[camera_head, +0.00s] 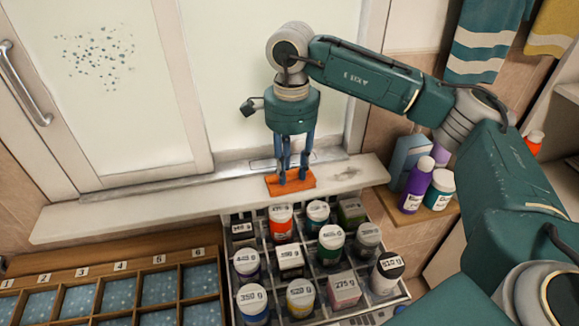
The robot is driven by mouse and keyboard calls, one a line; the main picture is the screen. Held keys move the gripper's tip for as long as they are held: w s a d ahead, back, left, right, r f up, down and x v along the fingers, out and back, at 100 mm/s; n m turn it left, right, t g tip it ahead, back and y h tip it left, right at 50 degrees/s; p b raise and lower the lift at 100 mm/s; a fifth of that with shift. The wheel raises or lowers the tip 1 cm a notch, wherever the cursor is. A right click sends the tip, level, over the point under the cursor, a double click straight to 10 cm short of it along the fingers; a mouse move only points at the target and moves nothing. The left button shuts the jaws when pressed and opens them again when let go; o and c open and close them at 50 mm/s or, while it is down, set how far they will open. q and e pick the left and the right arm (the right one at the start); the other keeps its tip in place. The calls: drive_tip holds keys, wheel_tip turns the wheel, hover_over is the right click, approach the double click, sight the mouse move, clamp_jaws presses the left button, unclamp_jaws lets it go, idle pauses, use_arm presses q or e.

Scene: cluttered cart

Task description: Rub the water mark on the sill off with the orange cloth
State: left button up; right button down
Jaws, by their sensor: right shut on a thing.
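The orange cloth (291,187) is a small folded pad on the pale sill (140,214), near its front edge and right of the middle. My right gripper (291,178) points down from above and is shut on the cloth. The cloth appears to rest on the sill. A faint greyish mark (347,174) shows on the sill to the right of the cloth, apart from it; it looks like the water mark. The fingers hide part of the cloth. My left gripper is not in view.
A crate (228,226) of several labelled jars stands below the sill. A numbered wooden tray (110,262) is at lower left. Purple and teal bottles (416,184) stand right of the sill. A window with a handle (27,85) and dark specks (97,52) rises behind. The sill's left part is clear.

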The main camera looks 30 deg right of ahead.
drive_tip(key=shift+r+p, duration=1.8)
drive_tip(key=shift+r, duration=1.55)
